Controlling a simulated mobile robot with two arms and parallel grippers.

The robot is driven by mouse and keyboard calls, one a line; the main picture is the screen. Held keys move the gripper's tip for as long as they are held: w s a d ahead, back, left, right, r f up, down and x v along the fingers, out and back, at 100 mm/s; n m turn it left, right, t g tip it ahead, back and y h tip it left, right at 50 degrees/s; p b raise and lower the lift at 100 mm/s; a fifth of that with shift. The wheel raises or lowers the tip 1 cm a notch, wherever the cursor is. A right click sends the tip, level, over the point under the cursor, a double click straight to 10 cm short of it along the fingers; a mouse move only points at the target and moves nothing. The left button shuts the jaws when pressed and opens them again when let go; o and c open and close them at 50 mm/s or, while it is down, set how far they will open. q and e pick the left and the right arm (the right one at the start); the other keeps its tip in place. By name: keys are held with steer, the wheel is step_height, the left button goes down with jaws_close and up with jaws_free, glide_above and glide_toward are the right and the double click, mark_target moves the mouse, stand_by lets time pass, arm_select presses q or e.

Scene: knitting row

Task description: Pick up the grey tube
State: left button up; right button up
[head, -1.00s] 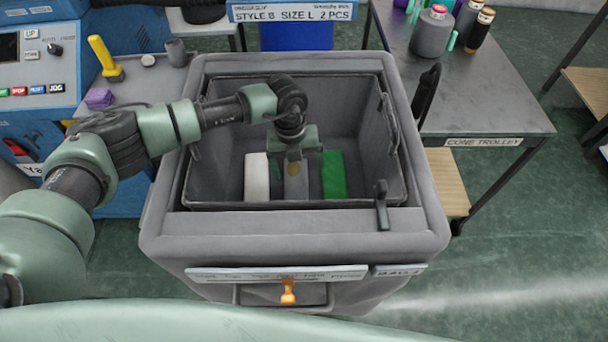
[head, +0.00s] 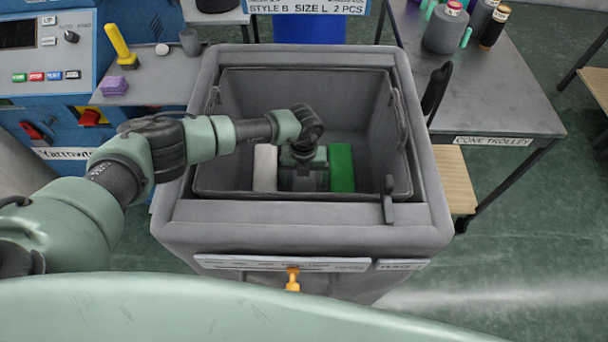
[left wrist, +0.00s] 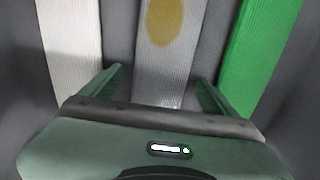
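The grey tube (left wrist: 160,70), a ribbed flat piece with a yellow-brown spot, lies in the bin between the white tube (head: 265,168) and the green tube (head: 342,168). In the head view my gripper hides most of it. My left gripper (head: 303,172) is down inside the grey bin (head: 310,238), over the grey tube. In the left wrist view its two fingers are apart, one on each side of the grey tube, with dark gaps between. The white tube (left wrist: 72,35) and green tube (left wrist: 258,50) lie outside the fingers. My right gripper is not in view.
The bin's high walls surround my left wrist. The cone trolley (head: 490,105) with yarn cones is at the right. A blue machine (head: 50,75) and a side table (head: 160,80) are at the left.

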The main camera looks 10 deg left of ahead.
arm_select(q)
steer(key=c, duration=1.3)
steer(key=shift+c, duration=0.2)
